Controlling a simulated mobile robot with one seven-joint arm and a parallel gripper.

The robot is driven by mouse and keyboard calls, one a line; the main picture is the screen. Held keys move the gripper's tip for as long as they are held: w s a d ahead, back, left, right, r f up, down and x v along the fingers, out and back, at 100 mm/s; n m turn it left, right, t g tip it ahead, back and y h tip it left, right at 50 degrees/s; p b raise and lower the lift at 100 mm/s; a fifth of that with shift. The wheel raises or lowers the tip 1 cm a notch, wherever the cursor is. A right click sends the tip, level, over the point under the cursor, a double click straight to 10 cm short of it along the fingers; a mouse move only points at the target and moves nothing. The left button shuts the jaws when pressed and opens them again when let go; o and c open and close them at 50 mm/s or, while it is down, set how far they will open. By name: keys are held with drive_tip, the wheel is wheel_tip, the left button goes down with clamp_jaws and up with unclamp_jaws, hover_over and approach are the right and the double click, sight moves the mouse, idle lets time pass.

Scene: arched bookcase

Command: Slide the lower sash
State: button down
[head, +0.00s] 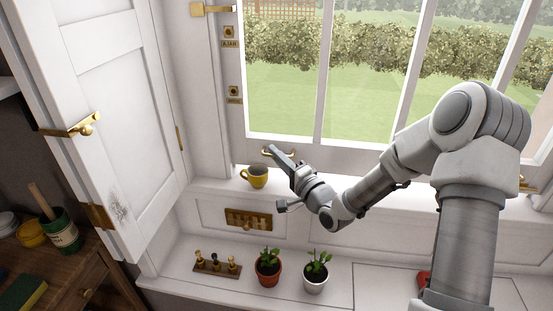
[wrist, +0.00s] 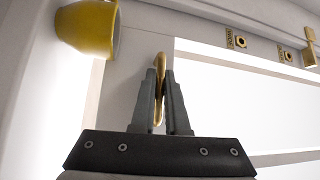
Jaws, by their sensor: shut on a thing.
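The lower sash (head: 321,146) is a white window frame with tall glass panes and garden behind it. A brass sash lift (head: 292,153) sits on its bottom rail. My gripper (head: 274,151) reaches this lift from the front. In the wrist view my gripper (wrist: 161,75) has its two dark fingers on either side of the curved brass lift (wrist: 160,62), shut on it. Part of the lift is hidden between the fingers. A second brass lift (head: 526,182) shows on the rail at the right. The sash's bottom edge is close to the sill, and a gap cannot be told.
A yellow mug (head: 254,177) stands on the sill close to my gripper, also large in the wrist view (wrist: 88,28). Brass label plates (head: 233,92) line the left jamb. Two potted plants (head: 268,267) stand below. An open white shutter (head: 110,110) is at left.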

sight(277, 118)
wheel_tip(277, 118, up, 11)
drive_tip(key=p, duration=0.7)
drive_tip(key=shift+r, duration=0.15)
drive_tip(key=c, duration=1.2)
unclamp_jaws()
drive_tip(key=p+v, duration=0.1)
drive_tip(key=v, duration=1.6)
drive_tip(key=shift+s+d+f, duration=0.15)
drive_tip(key=shift+d+f, duration=0.05)
drive_tip(key=shift+f, duration=0.1)
